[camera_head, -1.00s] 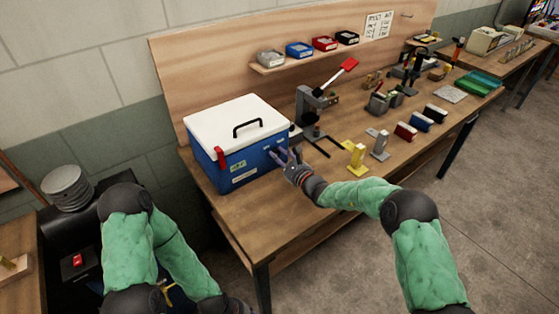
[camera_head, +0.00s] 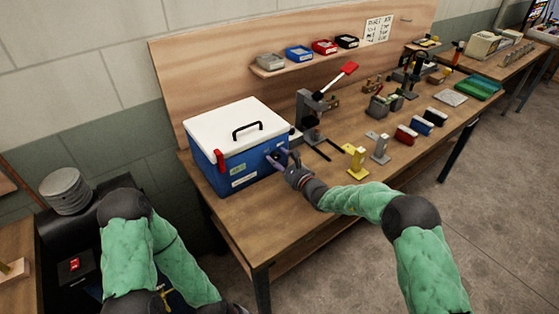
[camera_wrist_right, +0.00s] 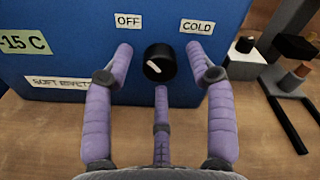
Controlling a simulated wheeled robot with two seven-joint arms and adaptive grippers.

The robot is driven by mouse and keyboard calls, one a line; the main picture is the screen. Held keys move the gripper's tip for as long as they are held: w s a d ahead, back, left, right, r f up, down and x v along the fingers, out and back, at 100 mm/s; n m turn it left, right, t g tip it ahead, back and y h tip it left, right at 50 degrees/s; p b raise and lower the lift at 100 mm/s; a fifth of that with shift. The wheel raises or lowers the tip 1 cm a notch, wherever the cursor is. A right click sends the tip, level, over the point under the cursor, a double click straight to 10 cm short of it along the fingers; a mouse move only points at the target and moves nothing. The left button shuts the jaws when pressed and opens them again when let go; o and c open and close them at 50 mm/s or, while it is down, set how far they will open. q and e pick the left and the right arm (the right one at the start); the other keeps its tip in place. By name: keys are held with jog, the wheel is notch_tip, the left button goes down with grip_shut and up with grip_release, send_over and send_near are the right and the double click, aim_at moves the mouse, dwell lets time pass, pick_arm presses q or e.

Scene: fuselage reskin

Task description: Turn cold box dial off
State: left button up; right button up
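The cold box (camera_head: 238,147) is blue with a white lid and stands at the left end of the workbench. In the right wrist view its front (camera_wrist_right: 80,75) bears a black dial (camera_wrist_right: 159,62) below the labels OFF (camera_wrist_right: 128,20) and COLD (camera_wrist_right: 197,27). The dial's white mark slants up to the left and down to the right. My right gripper (camera_wrist_right: 160,70) is open, its purple fingers spread on either side of and below the dial. It also shows in the head view (camera_head: 284,158) at the box's front. My left gripper is not clearly seen; the left arm hangs low.
A press with a red handle (camera_head: 349,68) stands right of the box. The bench front before the box is clear.

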jog(key=shift+s+d, duration=0.1)
jog(key=v, duration=1.1)
jog(key=shift+s+d, duration=0.2)
jog(key=shift+s, duration=0.1)
